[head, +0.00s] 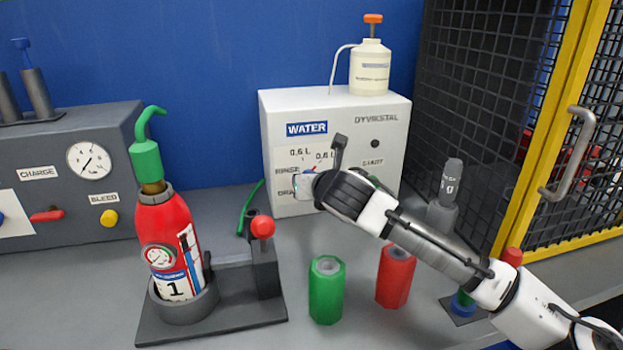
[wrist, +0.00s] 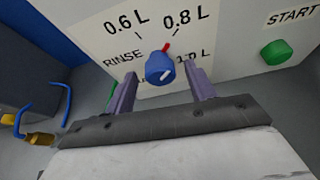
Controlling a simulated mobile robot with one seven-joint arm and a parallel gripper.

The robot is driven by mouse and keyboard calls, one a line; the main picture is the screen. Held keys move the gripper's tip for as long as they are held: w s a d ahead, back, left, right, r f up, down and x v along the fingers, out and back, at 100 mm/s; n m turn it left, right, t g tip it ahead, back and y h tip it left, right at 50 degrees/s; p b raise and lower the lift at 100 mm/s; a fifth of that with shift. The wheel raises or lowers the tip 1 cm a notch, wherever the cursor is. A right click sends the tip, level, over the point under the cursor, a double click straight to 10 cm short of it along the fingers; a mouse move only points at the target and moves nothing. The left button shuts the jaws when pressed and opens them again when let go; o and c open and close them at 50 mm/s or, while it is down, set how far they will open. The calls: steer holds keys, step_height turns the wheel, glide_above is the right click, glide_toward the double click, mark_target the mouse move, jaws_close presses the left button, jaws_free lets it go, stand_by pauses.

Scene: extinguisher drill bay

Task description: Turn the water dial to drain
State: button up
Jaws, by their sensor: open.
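The blue water dial (wrist: 160,69) is on the front of the white water machine (head: 385,140). Its red pointer (wrist: 166,48) points up and slightly right, toward the 0.8 L mark. In the wrist view my gripper (wrist: 159,76) is open, with one finger on each side of the dial and gaps showing. In the head view my gripper (head: 303,184) is at the machine's front and covers most of the dial. The DRAIN label (head: 284,192) is partly hidden there by my gripper. The RINSE label shows at the dial's left.
A green START button (wrist: 275,53) is right of the dial. A cream bottle (head: 370,68) stands on the machine. Green (head: 327,290) and red (head: 396,276) cylinders stand in front, below my arm. A red extinguisher (head: 167,243) stands at left, a yellow-framed mesh cage (head: 535,140) at right.

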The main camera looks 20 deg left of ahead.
steer(key=shift+x, duration=0.75)
steer(key=c, duration=1)
steer(key=shift+o, duration=0.2)
